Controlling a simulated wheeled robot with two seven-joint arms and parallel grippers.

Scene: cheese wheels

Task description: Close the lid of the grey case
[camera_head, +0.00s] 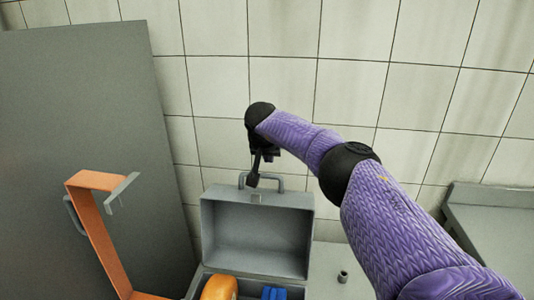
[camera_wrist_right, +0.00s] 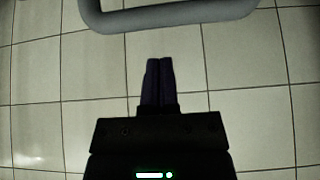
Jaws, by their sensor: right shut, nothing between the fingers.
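The grey case (camera_head: 197,283) stands open on a surface at the bottom centre of the head view. Its lid (camera_head: 254,232) is raised upright, with a handle on its top edge (camera_head: 262,178). My right gripper (camera_head: 253,181) is shut and empty, at the left part of the handle in the head view. In the right wrist view the closed fingers (camera_wrist_right: 157,72) point toward a grey handle bar (camera_wrist_right: 170,17), with a visible gap between them. Whether the fingers touch the lid cannot be told. My left gripper is not in view.
An orange wheel-like item (camera_head: 219,288) and blue items (camera_head: 274,293) lie inside the case. An orange frame (camera_head: 103,238) stands at left before a large grey panel (camera_head: 90,130). A small dark cylinder (camera_head: 343,276) stands right of the case. A grey bench (camera_head: 495,225) is at far right; a tiled wall is behind.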

